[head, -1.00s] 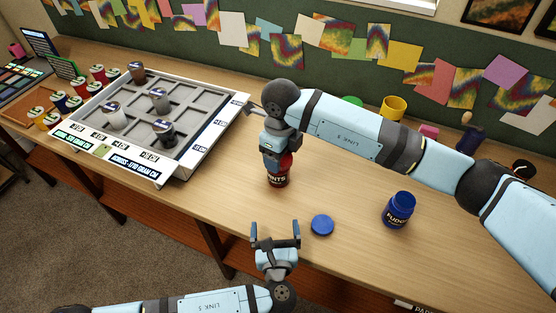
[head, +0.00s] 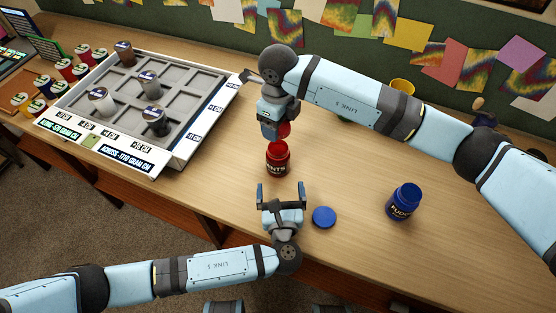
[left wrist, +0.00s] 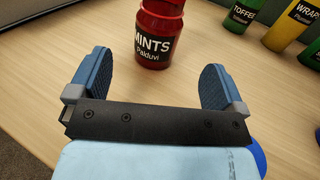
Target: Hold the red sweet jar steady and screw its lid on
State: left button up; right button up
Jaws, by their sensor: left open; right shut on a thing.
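The red sweet jar (head: 278,162), labelled MINTS, stands upright on the wooden table. It also shows in the left wrist view (left wrist: 158,38), where its top is cut off. My right gripper (head: 277,130) is above the jar, pointing down, and is shut on the red lid (head: 284,130). A narrow red neck of the jar shows below the lid; whether they touch is hard to tell. My left gripper (head: 281,190) is open and empty, low on the near side of the jar. In the left wrist view the jar is ahead, between the fingers' directions, not between the pads.
A blue lid (head: 324,217) lies just right of my left gripper. A blue FUDGE jar (head: 404,202) stands further right. A grey compartment tray (head: 188,143) with several jars is at the left. The left wrist view shows green and yellow jars (left wrist: 241,14) behind.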

aim_at(279, 165)
pick_arm(q)
jog(key=w, duration=1)
jog(key=shift+w+a, duration=0.25)
jog(key=shift+a, duration=0.05)
jog(key=c, duration=1.4)
jog(key=shift+o, duration=0.2)
pick_arm(e)
jog(key=shift+f, duration=2.5)
